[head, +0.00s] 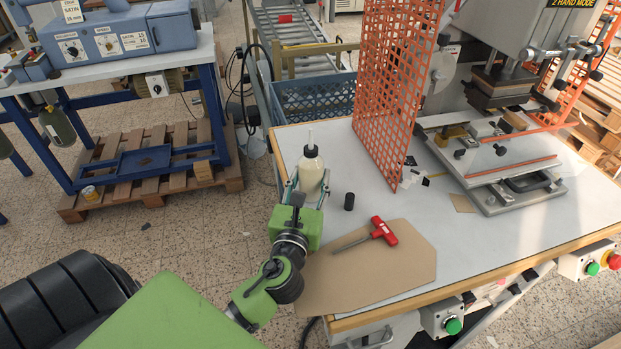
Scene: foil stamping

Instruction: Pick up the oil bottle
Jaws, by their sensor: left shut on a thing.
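The oil bottle (311,173) is a pale, cream-coloured bottle with a dark collar and a thin light nozzle. It stands upright at the left edge of the white work table (345,149). My left gripper (309,190) is around the bottle's body, with one finger on each side, and is shut on it. The gripper's green body hides the bottle's base, so I cannot tell whether it touches the table. My right gripper is not in view.
A small black cylinder (349,201) stands right of the bottle. A red-handled tool (384,231) lies on brown card (395,266). An orange mesh guard (392,90) and the stamping press (497,85) stand to the right. A blue crate (312,101) is behind the table.

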